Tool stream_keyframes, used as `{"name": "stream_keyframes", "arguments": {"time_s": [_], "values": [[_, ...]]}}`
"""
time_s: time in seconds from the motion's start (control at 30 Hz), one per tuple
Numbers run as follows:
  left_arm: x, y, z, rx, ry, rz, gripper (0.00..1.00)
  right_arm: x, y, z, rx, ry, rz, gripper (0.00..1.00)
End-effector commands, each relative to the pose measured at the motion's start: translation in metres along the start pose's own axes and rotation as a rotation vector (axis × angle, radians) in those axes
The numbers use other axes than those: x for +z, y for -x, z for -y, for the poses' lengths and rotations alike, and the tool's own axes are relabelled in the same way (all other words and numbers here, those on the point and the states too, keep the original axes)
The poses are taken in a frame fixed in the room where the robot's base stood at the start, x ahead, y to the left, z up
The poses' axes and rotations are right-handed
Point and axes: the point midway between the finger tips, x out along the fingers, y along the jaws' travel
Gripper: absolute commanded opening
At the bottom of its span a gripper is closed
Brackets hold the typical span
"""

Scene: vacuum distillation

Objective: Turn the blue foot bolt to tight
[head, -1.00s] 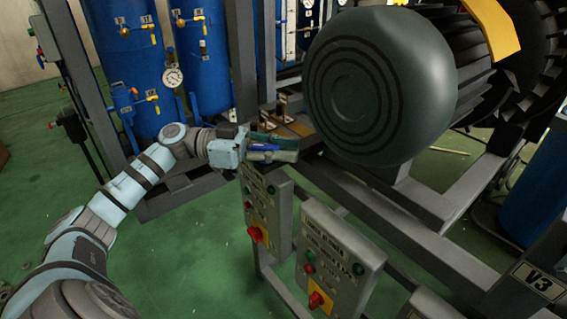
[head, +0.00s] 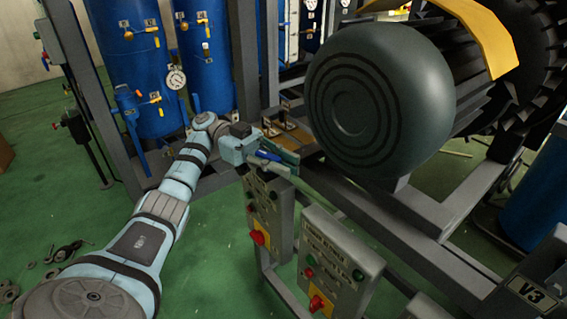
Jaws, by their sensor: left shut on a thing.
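The blue foot bolt (head: 268,155) shows as a short, bright blue piece at the frame's corner, left of the big dark motor (head: 355,110). My left gripper (head: 276,161) reaches in from the left and is shut on the blue bolt. Its fingers hide most of the bolt, and the bolt's lower end is not visible. My right gripper is not in view.
Two grey control boxes with red knobs (head: 268,210) (head: 333,262) hang just below the gripper. The steel frame beam (head: 440,212) runs below the motor. Blue tanks (head: 205,60) stand behind. Loose round parts (head: 65,252) lie on the green floor at left.

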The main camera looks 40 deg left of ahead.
Motion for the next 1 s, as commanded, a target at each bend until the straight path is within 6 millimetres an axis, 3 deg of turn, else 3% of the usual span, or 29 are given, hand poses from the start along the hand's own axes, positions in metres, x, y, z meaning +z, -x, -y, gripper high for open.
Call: {"name": "stream_keyframes", "arguments": {"time_s": [0.23, 0.27, 0.4, 0.77, 1.0], "values": [[-0.0032, 0.0004, 0.0004, -0.002, -0.006, -0.005, 0.0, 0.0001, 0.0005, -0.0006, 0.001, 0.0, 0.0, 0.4], [-0.0032, 0.0004, 0.0004, -0.002, -0.006, -0.004, 0.17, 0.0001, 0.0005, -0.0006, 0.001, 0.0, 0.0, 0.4], [-0.0023, 0.0003, 0.0003, -0.002, -0.004, -0.003, 0.35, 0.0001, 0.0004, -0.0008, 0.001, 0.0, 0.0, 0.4], [-0.0001, 0.0003, 0.0005, -0.027, -0.001, 0.001, 0.35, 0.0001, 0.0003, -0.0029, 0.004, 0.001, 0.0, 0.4], [0.0054, 0.0017, 0.007, -0.273, 0.002, 0.01, 0.35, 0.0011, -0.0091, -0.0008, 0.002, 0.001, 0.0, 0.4]]}}
